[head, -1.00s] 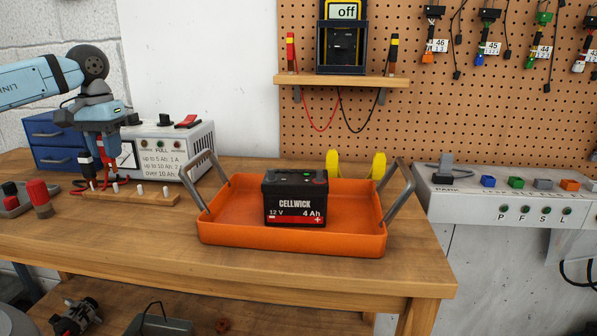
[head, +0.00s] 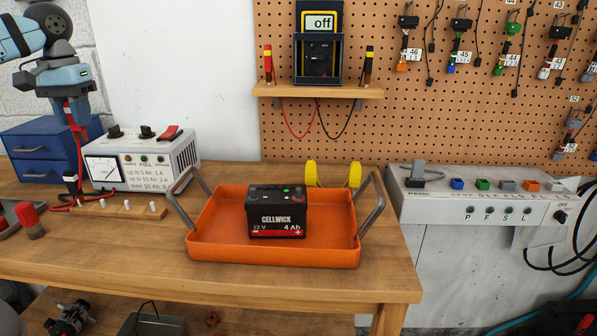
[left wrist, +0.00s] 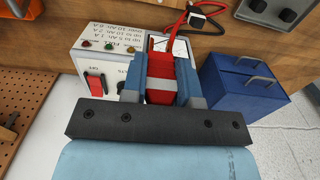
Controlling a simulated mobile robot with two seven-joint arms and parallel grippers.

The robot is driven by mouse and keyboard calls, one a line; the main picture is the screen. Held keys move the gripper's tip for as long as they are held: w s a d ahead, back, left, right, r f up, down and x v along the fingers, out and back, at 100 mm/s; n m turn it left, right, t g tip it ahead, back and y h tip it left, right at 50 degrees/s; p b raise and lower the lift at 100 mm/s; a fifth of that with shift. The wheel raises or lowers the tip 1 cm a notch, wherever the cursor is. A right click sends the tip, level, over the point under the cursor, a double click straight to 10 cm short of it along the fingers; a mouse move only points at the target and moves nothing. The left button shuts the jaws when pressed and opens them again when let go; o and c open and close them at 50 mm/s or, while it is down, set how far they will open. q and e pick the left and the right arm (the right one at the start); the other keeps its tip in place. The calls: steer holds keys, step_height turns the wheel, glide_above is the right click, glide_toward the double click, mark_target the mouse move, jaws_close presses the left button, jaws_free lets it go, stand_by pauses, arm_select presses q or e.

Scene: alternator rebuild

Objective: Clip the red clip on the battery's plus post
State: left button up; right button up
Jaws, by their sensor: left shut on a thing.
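The black battery (head: 276,208), marked CELLWICK 12 V 4 Ah, stands upright in the orange tray (head: 220,250). Its plus sign is at the front right, and a small red spot shows above it on the top right; the post is too small to make out. My left gripper (head: 70,100) is raised at the far left, well away from the battery. It is shut on the red clip (left wrist: 161,78), whose red cable hangs toward the charger. The black clip (head: 70,182) stands at the left end of the wooden strip (head: 118,208). My right gripper is out of view.
The charger (head: 145,160) stands behind the strip, beside blue drawers (head: 45,145). The tray has raised grey handles (head: 372,205) at both ends, and yellow pieces (head: 333,175) stand behind it. A shelf with a meter (head: 318,45) hangs above.

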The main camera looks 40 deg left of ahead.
arm_select(q)
steer(key=w+d+p, duration=0.4)
steer(key=w+d, duration=0.1)
steer(key=d, duration=0.6)
steer(key=p, duration=1.2)
glide_above(298, 189)
step_height(298, 189, down, 5)
steer(key=shift+w+r, duration=0.1)
steer(key=shift+r, duration=0.1)
steer(key=shift+f+b, duration=0.35)
steer(key=shift+f, duration=0.1)
steer(key=shift+f, duration=0.1)
steer(key=shift+f+b, duration=1.15)
steer(key=o, duration=0.8)
